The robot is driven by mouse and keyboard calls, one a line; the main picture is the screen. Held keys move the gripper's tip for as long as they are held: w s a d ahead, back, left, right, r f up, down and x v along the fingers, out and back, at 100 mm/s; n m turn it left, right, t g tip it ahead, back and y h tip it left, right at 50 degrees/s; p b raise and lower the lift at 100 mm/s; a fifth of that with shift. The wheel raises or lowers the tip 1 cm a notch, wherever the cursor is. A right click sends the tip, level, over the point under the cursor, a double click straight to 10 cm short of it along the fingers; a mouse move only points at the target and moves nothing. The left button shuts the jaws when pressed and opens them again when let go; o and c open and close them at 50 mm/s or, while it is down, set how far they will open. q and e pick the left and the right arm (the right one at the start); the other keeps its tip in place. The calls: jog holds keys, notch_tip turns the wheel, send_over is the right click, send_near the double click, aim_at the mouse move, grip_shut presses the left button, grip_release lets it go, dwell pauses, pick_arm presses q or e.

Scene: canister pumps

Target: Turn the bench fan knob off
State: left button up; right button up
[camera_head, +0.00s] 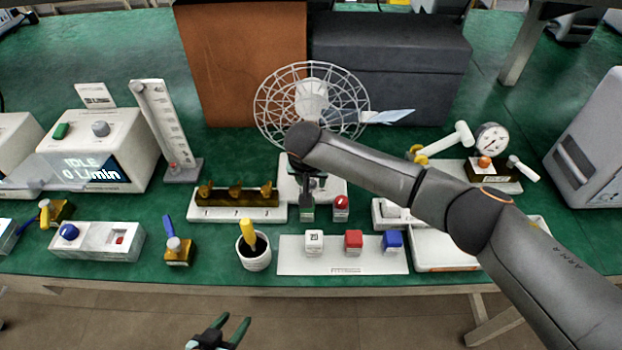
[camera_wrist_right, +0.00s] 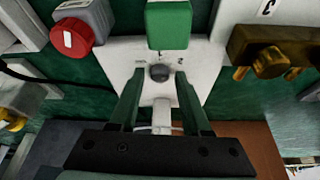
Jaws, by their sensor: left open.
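The bench fan has a round wire cage (camera_head: 311,100) and a pale base (camera_head: 330,187) at the middle of the bench. Its dark round knob (camera_wrist_right: 159,72) sits on the white base (camera_wrist_right: 120,55) in the right wrist view, with small marks around it. My right gripper (camera_wrist_right: 159,76) is open, its two fingers apart with the knob between the tips; I cannot tell whether they touch it. In the head view, my right gripper (camera_head: 308,184) is over the fan base and its arm hides the knob. My left gripper (camera_head: 229,325) is open and empty below the bench's front edge.
A green block (camera_wrist_right: 168,25) and a red-capped part (camera_wrist_right: 73,37) stand close to the base. A brass valve manifold (camera_head: 238,198) is left of it, a white button plate (camera_head: 340,265) in front. Orange (camera_head: 245,60) and dark (camera_head: 390,60) boxes stand behind.

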grip_shut()
jog(key=n+p, duration=0.1)
jog(key=p, duration=0.2)
jog(key=shift+s+d+r+n+y, duration=0.1)
jog(key=shift+r+n+y, duration=0.15)
jog(key=shift+n+y, duration=0.15)
jog(key=shift+f+n+y+p, duration=0.15)
jog(key=shift+n+y+p, duration=0.15)
jog(key=shift+n+p, duration=0.45)
jog(key=shift+f+n, duration=0.1)
jog(key=shift+n, duration=0.45)
